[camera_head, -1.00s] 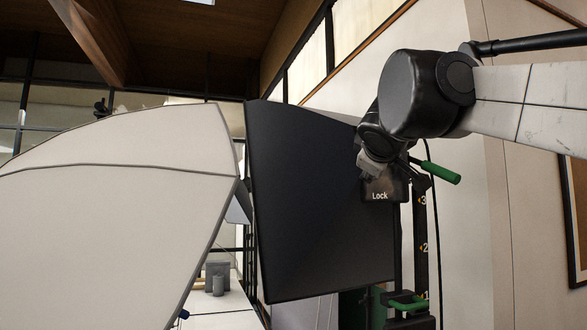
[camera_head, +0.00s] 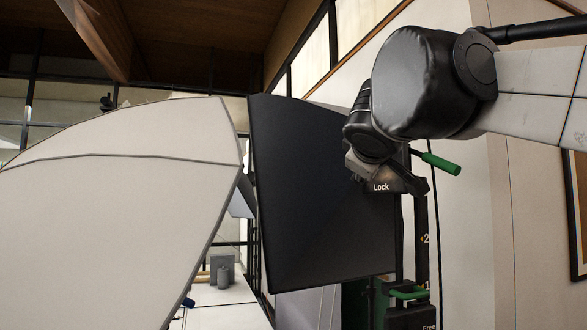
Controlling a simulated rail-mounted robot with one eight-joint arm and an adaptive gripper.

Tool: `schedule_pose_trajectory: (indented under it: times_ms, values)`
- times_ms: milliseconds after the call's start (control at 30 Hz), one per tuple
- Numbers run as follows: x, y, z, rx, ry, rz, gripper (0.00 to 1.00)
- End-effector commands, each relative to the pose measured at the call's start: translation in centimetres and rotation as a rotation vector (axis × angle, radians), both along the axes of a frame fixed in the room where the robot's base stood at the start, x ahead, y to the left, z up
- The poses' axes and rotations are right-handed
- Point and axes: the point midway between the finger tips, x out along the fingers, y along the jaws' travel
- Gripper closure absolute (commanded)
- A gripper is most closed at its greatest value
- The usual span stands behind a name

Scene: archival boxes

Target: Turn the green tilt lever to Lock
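A green-gripped lever (camera_head: 440,163) sticks out to the right, sloping slightly down, behind a black plate marked Lock (camera_head: 381,187). Another green handle (camera_head: 408,293) sits lower on the same black stand, above a black part marked Free (camera_head: 428,327). I cannot tell from the labels alone which handle is the tilt lever. My gripper (camera_head: 400,178) hangs in front of the upper lever's base and covers part of the Lock plate. Its grey and dark parts overlap there, so finger opening and any contact are hidden.
A large black panel (camera_head: 315,215) stands just left of the stand, close to my gripper. A big white umbrella-like shade (camera_head: 110,220) fills the left. A numbered upright scale (camera_head: 421,240) stands below my gripper. The wall is at the right.

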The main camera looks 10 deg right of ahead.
Motion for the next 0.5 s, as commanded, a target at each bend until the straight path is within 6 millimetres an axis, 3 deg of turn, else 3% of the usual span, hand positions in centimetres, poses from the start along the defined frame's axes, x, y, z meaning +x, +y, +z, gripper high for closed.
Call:
schedule_pose_trajectory:
  times_ms: [200, 500]
  values:
    - [-2.6, 1.6, -2.3, -0.001, 0.0, 0.002, 1.0]
    - [-3.9, 2.2, -3.2, 0.0, 0.0, 0.0, 1.0]
